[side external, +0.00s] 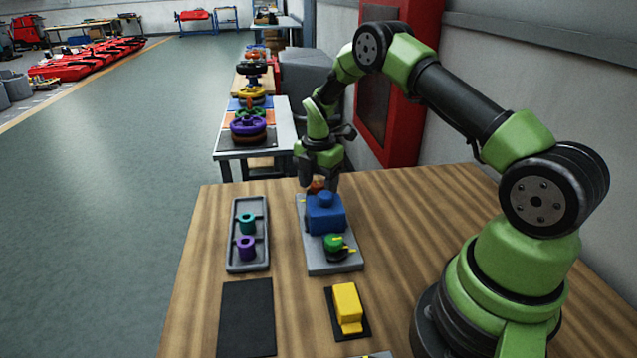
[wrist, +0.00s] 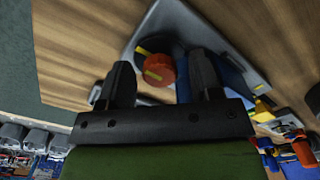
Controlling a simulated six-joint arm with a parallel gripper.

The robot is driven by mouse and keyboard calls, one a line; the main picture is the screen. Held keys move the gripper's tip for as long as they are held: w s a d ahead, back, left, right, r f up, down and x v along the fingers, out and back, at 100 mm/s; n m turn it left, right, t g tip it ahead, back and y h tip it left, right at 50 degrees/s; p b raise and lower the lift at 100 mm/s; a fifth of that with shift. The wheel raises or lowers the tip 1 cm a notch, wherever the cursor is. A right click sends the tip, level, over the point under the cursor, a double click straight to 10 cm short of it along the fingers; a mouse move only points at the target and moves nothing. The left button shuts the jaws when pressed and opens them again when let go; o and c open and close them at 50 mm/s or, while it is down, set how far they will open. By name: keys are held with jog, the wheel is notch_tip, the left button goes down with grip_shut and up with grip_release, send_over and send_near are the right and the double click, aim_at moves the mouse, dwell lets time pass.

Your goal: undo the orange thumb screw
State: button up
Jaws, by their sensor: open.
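The orange thumb screw (wrist: 160,70) has a yellow mark on its top and sits on a round black base at one end of a grey plate (side external: 314,266). In the side view the orange thumb screw (side external: 316,186) is mostly hidden by the fingers. My gripper (side external: 320,180) points down over it at the plate's far end. In the wrist view my gripper (wrist: 161,66) is open, and the orange head shows between the fingers, closer to the right one. I cannot tell whether either finger touches it.
A blue block (side external: 325,220) stands on the plate close beside the orange screw. A green knob (side external: 333,242) is at the near end. A grey tray (side external: 235,267) with teal and purple rings is to the left. A black mat (side external: 247,318) is bare; a yellow block (side external: 347,304) is nearby.

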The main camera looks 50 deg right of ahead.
aim_at(318, 184)
notch_tip(318, 184, up, 10)
dwell(0.4)
